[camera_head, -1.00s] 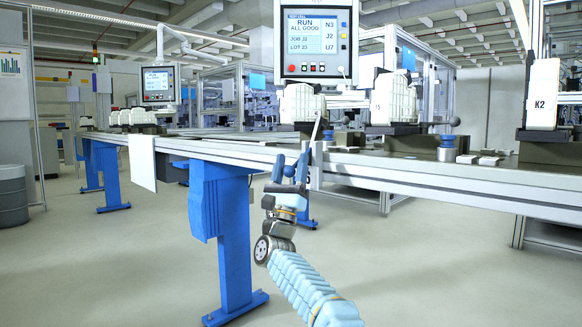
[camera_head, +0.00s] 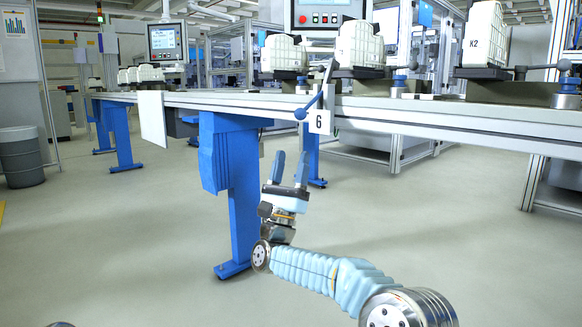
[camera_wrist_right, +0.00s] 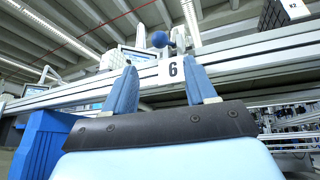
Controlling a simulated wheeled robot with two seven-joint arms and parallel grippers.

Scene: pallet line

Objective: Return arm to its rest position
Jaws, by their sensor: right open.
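My right gripper (camera_head: 288,170) is in front of the line's side rail, below its top edge, with its two blue fingers apart and pointing up. Nothing is between them. In the right wrist view the open fingers (camera_wrist_right: 162,92) show on either side of the number 6 plate (camera_wrist_right: 171,69), which lies beyond them. My right arm (camera_head: 305,270) reaches in from the lower right with its light-blue sleeve. My left gripper is not in view.
The conveyor line (camera_head: 420,118) runs across the view on blue legs (camera_head: 228,190). A lever with a blue ball (camera_head: 300,114) sticks out at its edge, by the 6 plate (camera_head: 318,122). White containers (camera_head: 360,44) stand on top. The floor in front is clear.

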